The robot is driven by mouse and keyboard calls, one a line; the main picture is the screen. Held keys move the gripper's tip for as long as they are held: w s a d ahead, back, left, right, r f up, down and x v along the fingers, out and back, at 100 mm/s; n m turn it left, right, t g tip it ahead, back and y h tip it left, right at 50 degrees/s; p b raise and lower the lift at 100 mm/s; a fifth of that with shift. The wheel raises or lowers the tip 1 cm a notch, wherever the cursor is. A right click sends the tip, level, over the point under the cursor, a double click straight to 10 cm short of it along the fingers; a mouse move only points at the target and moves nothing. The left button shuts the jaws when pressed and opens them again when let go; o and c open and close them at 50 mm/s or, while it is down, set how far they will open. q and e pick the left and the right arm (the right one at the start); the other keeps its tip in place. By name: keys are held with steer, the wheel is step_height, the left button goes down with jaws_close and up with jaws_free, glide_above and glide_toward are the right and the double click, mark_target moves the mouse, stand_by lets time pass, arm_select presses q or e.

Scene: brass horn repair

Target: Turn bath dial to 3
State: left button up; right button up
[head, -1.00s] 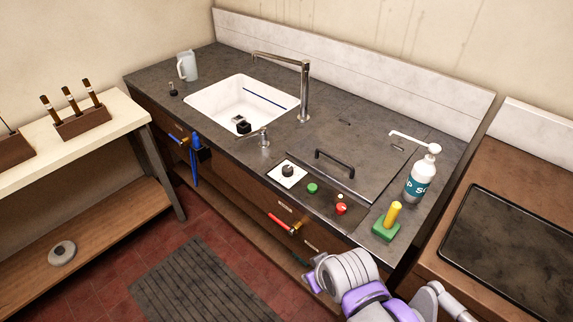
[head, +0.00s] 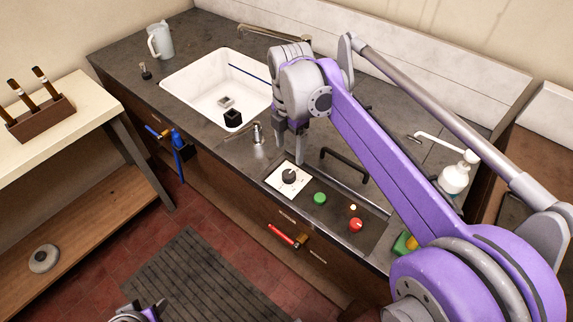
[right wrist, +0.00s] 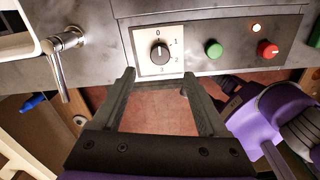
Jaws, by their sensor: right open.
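The bath dial (head: 289,176) is a dark round knob on a white square plate in the counter's control panel. In the right wrist view the dial (right wrist: 159,52) has marks 0 at the top, then 1, 2 and 3 down the right side. Its white pointer line appears to point up at 0. My right gripper (head: 289,150) is open and empty, fingers down, just behind the dial in the head view. In the right wrist view its fingers (right wrist: 158,78) are spread to either side below the dial, apart from it.
A green button (head: 320,198), a small lit lamp (head: 353,207) and a red knob (head: 355,225) are right of the dial. A black lid handle (head: 345,165) and a small tap (head: 258,134) are close by. The white sink (head: 190,85) is at left.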

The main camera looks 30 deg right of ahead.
mark_target(289, 173)
step_height(289, 173, down, 9)
steer(key=shift+f+b, duration=0.2)
steer(key=shift+b, duration=0.15)
jaws_close()
stand_by(0.3)
